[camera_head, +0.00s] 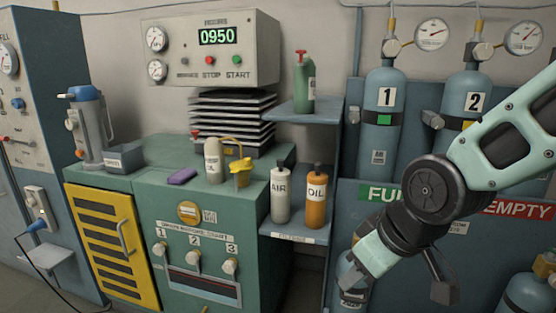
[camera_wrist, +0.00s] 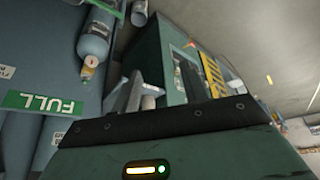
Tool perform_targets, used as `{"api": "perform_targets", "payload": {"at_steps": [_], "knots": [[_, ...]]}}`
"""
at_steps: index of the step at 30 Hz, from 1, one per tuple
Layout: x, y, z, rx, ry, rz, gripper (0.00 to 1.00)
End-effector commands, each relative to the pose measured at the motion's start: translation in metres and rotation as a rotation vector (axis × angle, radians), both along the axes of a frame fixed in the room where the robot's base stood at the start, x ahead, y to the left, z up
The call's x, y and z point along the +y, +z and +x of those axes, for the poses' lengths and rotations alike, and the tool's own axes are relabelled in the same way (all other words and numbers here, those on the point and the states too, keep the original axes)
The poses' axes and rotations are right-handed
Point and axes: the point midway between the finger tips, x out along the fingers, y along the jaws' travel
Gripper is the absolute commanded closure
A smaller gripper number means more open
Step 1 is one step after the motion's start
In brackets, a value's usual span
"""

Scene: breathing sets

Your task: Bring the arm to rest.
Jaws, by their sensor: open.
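My arm (camera_head: 432,190) reaches in from the right of the head view, in front of the blue cylinder rack, and bends downward. Its lower end covers part of the rack's lower half. My gripper (camera_wrist: 160,70) shows in the wrist view with two grey fingers spread apart. Nothing is seen between the fingers. Beyond them lies the green cabinet, which appears tilted in that view. In the head view I cannot make out both fingers clearly.
Cylinders 1 (camera_head: 386,110) and 2 (camera_head: 470,95) stand behind my arm. A small cylinder (camera_head: 350,283) is partly hidden by my arm's lower end. The side shelf (camera_head: 300,236) with the AIR bottle (camera_head: 280,197) and OIL bottle (camera_head: 316,200) is just left. The green cabinet (camera_head: 190,275) stands further left.

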Motion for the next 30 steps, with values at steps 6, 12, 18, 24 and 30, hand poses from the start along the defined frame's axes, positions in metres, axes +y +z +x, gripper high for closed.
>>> {"api": "perform_targets", "payload": {"at_steps": [6,12,18,24,30], "knots": [[0.004,-0.013,-0.107,0.254,0.041,-0.114,0.56],[-0.007,0.008,-0.156,0.367,0.038,-0.204,0.56],[-0.007,0.051,-0.155,0.365,0.039,-0.202,0.56],[-0.007,0.108,-0.154,0.365,0.038,-0.201,0.56],[-0.007,0.149,-0.154,0.365,0.038,-0.201,0.56]]}}
